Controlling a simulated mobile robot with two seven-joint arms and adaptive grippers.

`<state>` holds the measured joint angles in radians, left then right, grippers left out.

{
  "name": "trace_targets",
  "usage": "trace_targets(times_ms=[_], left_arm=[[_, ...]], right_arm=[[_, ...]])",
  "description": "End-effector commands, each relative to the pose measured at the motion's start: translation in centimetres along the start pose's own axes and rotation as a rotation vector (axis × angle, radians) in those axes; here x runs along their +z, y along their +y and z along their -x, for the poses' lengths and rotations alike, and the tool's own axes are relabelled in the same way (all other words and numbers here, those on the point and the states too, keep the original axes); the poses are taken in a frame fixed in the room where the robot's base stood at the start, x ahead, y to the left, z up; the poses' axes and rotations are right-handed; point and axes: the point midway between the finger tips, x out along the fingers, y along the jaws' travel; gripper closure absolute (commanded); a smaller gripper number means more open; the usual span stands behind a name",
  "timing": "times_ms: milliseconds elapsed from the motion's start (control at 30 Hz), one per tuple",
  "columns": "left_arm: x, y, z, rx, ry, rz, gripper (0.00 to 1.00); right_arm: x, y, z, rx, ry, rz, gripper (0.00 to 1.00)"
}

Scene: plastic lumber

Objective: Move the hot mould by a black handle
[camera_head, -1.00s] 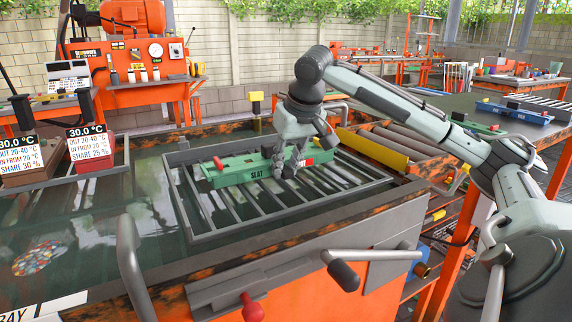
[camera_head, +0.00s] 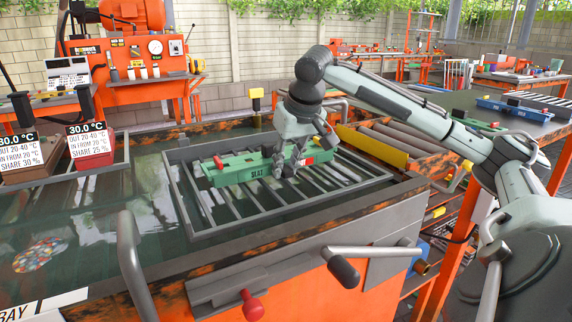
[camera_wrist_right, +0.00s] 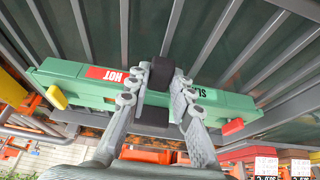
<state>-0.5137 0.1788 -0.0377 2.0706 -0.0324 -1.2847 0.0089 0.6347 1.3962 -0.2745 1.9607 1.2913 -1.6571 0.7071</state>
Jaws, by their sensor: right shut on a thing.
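The mould is a long green block marked SLAT (camera_head: 240,172), with a red HOT label that shows in the right wrist view (camera_wrist_right: 102,73). It lies over the slatted grey rack (camera_head: 200,237) in the dark water tank; I cannot tell whether it touches the slats. My right gripper (camera_head: 288,172) comes down over the mould's right part. Its fingers are shut on a black handle (camera_wrist_right: 167,72) near the mould's middle, as the right wrist view shows. My left gripper is out of view.
A grey lever with a black grip (camera_head: 344,273) and a grey bent bar (camera_head: 130,262) stand at the tank's front. Two boxes with 30.0 °C displays (camera_head: 88,128) stand at the left. Rollers (camera_head: 375,140) and a yellow plate (camera_head: 372,147) lie right of the rack.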

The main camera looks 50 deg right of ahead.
Motion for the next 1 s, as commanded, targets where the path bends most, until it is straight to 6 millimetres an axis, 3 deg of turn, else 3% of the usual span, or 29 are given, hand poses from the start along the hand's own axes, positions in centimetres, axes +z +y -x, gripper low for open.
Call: trace_targets(times_ms=[800, 833, 1000], left_arm=[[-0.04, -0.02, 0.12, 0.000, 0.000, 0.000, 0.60], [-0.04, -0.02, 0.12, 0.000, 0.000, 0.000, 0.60], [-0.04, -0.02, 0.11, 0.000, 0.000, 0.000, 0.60]], right_arm=[[0.02, 0.04, -0.26, 0.000, 0.006, -0.001, 1.00], [0.02, 0.04, -0.27, 0.000, 0.006, -0.001, 0.77], [0.08, 0.03, -0.32, 0.000, 0.004, -0.001, 0.56]])
